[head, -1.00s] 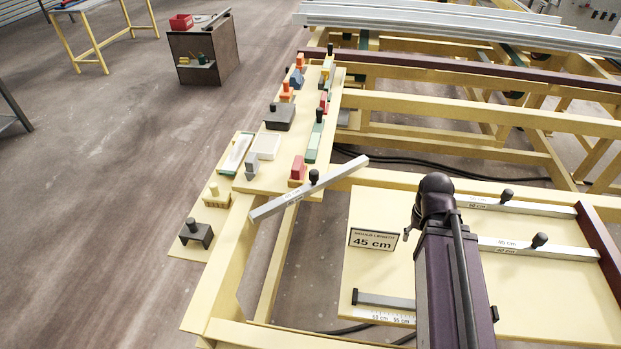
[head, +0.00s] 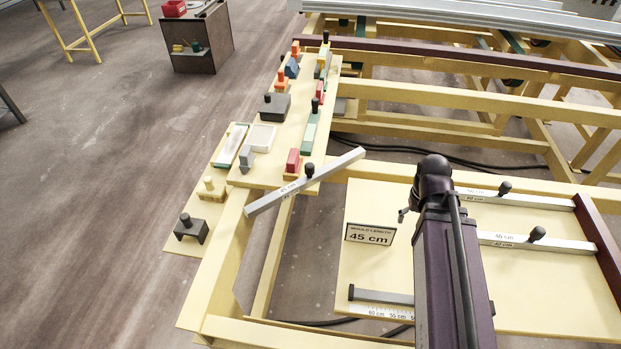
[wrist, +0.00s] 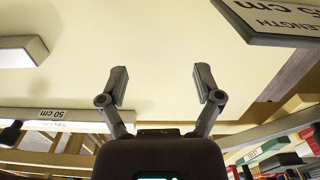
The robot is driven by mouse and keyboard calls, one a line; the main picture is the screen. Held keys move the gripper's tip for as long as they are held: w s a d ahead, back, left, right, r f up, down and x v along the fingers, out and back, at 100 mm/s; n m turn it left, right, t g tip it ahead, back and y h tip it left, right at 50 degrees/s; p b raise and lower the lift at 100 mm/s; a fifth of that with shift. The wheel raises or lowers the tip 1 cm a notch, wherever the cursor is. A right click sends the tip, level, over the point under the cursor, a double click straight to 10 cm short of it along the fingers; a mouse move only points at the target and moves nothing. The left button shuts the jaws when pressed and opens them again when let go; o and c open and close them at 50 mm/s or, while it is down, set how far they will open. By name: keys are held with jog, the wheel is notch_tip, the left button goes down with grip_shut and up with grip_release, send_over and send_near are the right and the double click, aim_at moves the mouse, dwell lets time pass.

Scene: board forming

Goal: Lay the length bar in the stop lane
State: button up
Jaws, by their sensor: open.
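The 45 cm length bar (head: 275,196), grey with a black knob, lies aslant across the near end of the cream shelf and the frame beam. A sign (head: 369,234) reads "MOULD LENGTH 45 cm"; it also shows in the wrist view (wrist: 272,22). A lane with a printed scale (head: 384,311) and a dark end stop runs along the near part of the cream board; my arm hides its right part. My gripper (wrist: 160,85) is open and empty above the board. In the head view my arm mostly hides it.
Two other knobbed bars lie on the board: a farther one (head: 540,201) and a nearer one (head: 550,245), both ending at a dark red rail (head: 597,240). The shelf (head: 262,176) holds several small blocks and tools. Open gaps lie between the beams.

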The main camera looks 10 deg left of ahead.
jog(key=w+a+r+n+p, duration=0.4)
jog(key=w+a+n, duration=0.1)
jog(key=a+n, duration=0.15)
notch_tip(320, 180, up, 10)
jog(key=n+p, duration=0.9)
jog(key=n, duration=1.1)
send_over(309, 165)
jog(key=shift+s+d, duration=0.1)
jog(key=shift+s, duration=0.05)
jog(key=shift+f, duration=0.2)
notch_tip(309, 165, down, 8)
jog(key=b, duration=0.8)
jog(key=shift+f, duration=0.15)
jog(key=shift+f, duration=0.1)
jog(key=shift+f+b, duration=2.5)
jog(key=shift+b, duration=0.25)
